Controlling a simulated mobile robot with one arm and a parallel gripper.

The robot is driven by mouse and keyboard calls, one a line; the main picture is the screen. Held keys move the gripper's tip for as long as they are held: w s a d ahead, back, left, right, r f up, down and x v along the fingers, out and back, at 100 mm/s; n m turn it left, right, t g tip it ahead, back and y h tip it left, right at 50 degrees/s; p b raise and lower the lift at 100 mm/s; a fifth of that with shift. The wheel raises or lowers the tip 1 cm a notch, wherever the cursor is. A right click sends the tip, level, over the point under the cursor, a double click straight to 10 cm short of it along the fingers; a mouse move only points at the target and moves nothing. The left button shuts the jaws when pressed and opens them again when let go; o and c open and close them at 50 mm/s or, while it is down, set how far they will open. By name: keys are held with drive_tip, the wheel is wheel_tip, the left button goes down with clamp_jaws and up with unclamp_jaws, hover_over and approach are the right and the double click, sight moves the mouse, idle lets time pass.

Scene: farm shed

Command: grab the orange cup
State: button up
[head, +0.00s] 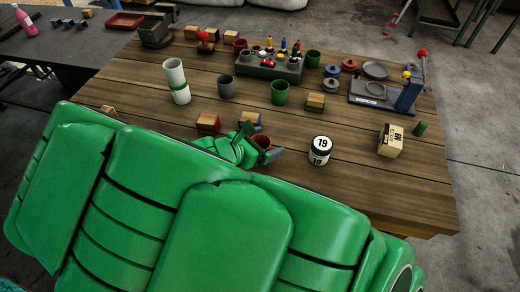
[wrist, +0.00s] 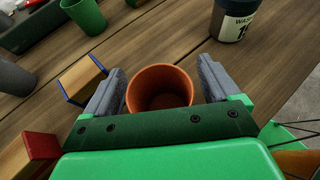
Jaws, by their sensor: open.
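The orange cup (wrist: 160,88) stands upright on the wooden table, open end up, and looks empty. In the wrist view it sits between the two grey fingers of my gripper (wrist: 158,92), with a small gap on each side. The fingers are open. In the head view only part of the orange cup (head: 263,141) shows, beside my gripper (head: 262,153); my green arm hides much of the table's near side.
A wooden block with blue ends (wrist: 82,80) is close to the left finger, and a red-ended block (wrist: 40,150) lies nearer. A white-and-dark can marked 19 (head: 320,150) stands to the right. Green cups (head: 279,93) and a dark grey cup (head: 226,87) stand behind.

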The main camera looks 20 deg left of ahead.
drive_tip(key=c, duration=1.1)
drive_tip(key=shift+o, duration=0.2)
drive_tip(key=shift+r, duration=0.25)
drive_tip(key=shift+r, duration=4.65)
